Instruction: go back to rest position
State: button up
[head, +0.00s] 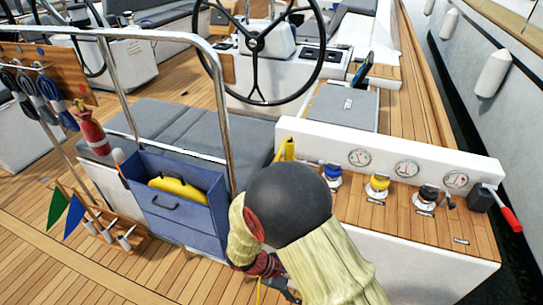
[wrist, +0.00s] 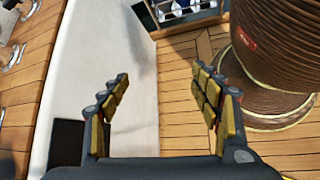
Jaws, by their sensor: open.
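My gripper (wrist: 165,92) is open in the wrist view, its two yellow-padded fingers spread wide with nothing between them. It hangs above the wooden deck (wrist: 180,100), beside a white wall (wrist: 95,65). In the head view my arm, with a black round joint and pale sleeves, reaches down at the lower middle, in front of the white console. The gripper end is mostly hidden there by the arm and the bottom edge.
A console (head: 420,215) with gauges and coloured-topped winches stands right of my arm. A blue box (head: 180,205) with a yellow item is to the left. A steering wheel (head: 258,45) is behind. A brown ribbed drum (wrist: 280,50) stands right of my gripper. Open deck lies lower left.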

jog(key=s+r+m+y, duration=0.3)
jog(key=r+m+y, duration=0.1)
jog(key=r, duration=0.6)
jog(key=s+r+m+y, duration=0.3)
jog(key=r+m+y, duration=0.15)
jog(key=r, duration=0.55)
jog(key=s+d+r+m+t, duration=0.1)
jog(key=d+r+m+t, duration=0.1)
jog(key=r, duration=0.5)
jog(key=s+d+r+m+t+y+p, duration=0.1)
jog(key=d+r+m+t, duration=0.1)
jog(key=d+r+t, duration=0.2)
notch_tip(320, 180, up, 3)
jog(key=shift+s+d+f, duration=0.1)
jog(key=shift+s+d, duration=0.3)
jog(key=shift+d, duration=0.1)
jog(key=shift+c, duration=0.9)
